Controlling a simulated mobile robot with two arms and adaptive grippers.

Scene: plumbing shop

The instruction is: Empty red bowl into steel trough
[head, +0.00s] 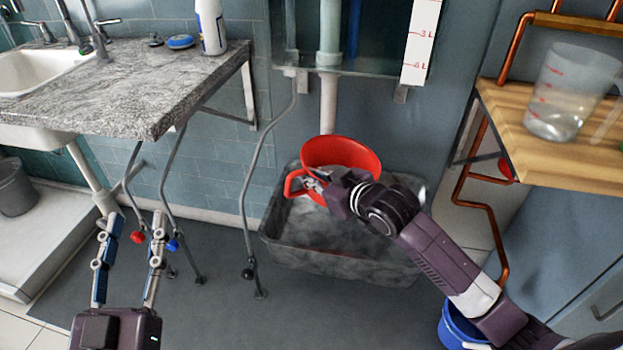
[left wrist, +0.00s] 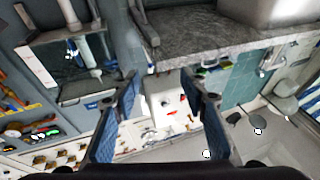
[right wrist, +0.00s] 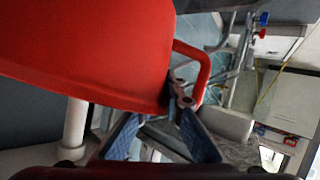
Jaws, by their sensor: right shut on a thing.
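The red bowl (head: 345,152), a bucket-like vessel with a side handle (head: 292,184), is above the grey trough (head: 330,255) on the floor. It looks tilted; I see no contents in its visible inside. My right gripper (head: 328,190) is shut on the red bowl at its handle side. In the right wrist view the bowl (right wrist: 90,45) fills the upper left, with its handle (right wrist: 204,75) by the fingertips (right wrist: 180,98). My left gripper (head: 135,225) is open and empty, low at the left. Its spread fingers show in the left wrist view (left wrist: 160,85).
A granite counter (head: 130,90) with a white bottle (head: 210,27) is at upper left. A wooden shelf (head: 500,110) with a clear jug (head: 565,95) is at right, beside copper pipes. A wall tank with a litre scale (head: 420,40) hangs above. A blue bucket (head: 455,325) stands at lower right.

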